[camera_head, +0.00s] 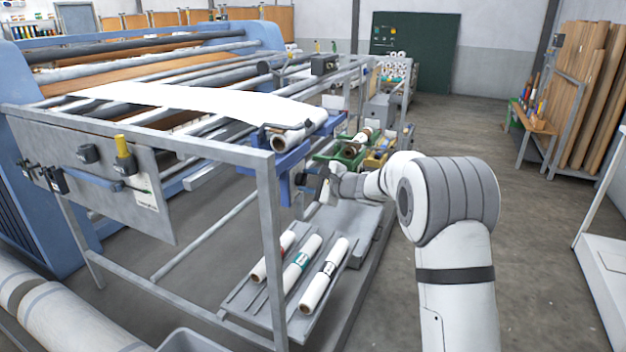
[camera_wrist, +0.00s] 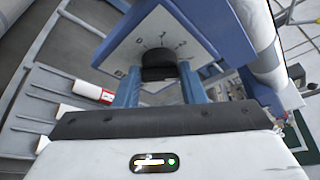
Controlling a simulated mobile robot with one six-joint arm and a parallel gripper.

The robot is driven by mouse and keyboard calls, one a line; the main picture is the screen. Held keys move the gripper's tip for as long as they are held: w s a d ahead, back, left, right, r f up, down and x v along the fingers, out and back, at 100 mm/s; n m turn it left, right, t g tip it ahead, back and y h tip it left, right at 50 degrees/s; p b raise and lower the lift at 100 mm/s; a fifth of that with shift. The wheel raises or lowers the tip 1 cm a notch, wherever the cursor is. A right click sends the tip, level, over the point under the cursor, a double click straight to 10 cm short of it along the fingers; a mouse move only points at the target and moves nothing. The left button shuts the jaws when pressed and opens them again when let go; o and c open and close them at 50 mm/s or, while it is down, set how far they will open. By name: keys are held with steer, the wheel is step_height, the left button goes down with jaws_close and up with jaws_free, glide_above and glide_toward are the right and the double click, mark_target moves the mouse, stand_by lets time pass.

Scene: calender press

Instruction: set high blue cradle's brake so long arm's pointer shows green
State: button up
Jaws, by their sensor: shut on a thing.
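The high blue cradle (camera_head: 284,163) stands at the end of the press frame and bears a paper roll (camera_head: 290,141) with its white web running back over the press. In the wrist view the blue cradle (camera_wrist: 236,42) shows a pale dial plate (camera_wrist: 128,52) with small number marks. A dark brake knob (camera_wrist: 158,62) sits on this plate. My gripper (camera_wrist: 158,84) has its two blue fingers shut on the knob. In the head view my gripper (camera_head: 308,186) is at the cradle's right side, partly hidden. I cannot make out the long arm's pointer or a green zone.
A green cradle (camera_head: 343,157) and a yellow cradle (camera_head: 377,159) stand behind my wrist. Several paper rolls lie on the low rack (camera_head: 262,305). A grey frame post (camera_head: 270,245) stands left of my arm. The floor (camera_head: 535,235) to the right is clear.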

steer(key=shift+s+a, duration=0.15)
steer(key=shift+a, duration=0.15)
steer(key=o, duration=0.7)
steer(key=shift+a+f, duration=0.1)
steer(key=o, duration=0.3)
steer(key=shift+d, duration=0.2)
steer(key=b+v, duration=0.1)
steer(key=v, duration=0.6)
steer(key=shift+d, duration=0.3)
steer(key=shift+s, duration=0.2)
steer(key=s+d+r+n+g+h+p, duration=0.1)
steer(key=s+r+n+g+h+p, duration=0.25)
steer(key=s, duration=0.85)
steer(key=s+d+f+n+g+h, duration=0.1)
steer(key=s+d+n+h, duration=0.1)
steer(key=s+d, duration=0.3)
steer(key=s+d+f+n+g+h+p, duration=0.1)
steer(key=s+d+n, duration=0.4)
steer(key=s, duration=0.9)
steer(key=s+d+f+n+g+h, duration=0.1)
steer(key=s+d+n+h, duration=0.3)
steer(key=s, duration=0.6)
steer(key=d+f+h, duration=0.1)
steer(key=d, duration=0.1)
steer(key=shift+d+f, duration=0.3)
